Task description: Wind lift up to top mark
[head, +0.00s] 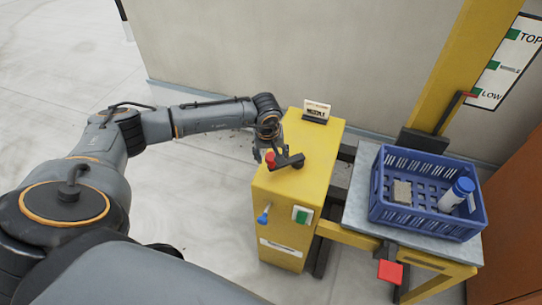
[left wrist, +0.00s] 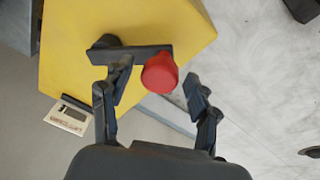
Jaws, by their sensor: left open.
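A yellow winch cabinet (head: 279,205) has a dark crank arm (head: 291,161) on top, with a red knob (head: 270,159) at its left end. My left gripper (head: 266,148) is at the knob. In the left wrist view my left gripper (left wrist: 156,84) is open, with the red knob (left wrist: 160,74) between and just ahead of its fingertips; contact cannot be told. The lift platform (head: 356,216) carries a blue crate (head: 428,222). A red pointer (head: 468,94) on the yellow mast (head: 450,80) is near the LOW mark on the white mark board (head: 510,62). My right gripper is not in view.
The crate holds a tan block (head: 402,191) and a blue-capped white bottle (head: 457,194). A small sign (head: 316,111) stands at the cabinet's back. A blue-tipped lever (head: 263,215) and green button (head: 301,215) are on its front. Floor to the left is clear.

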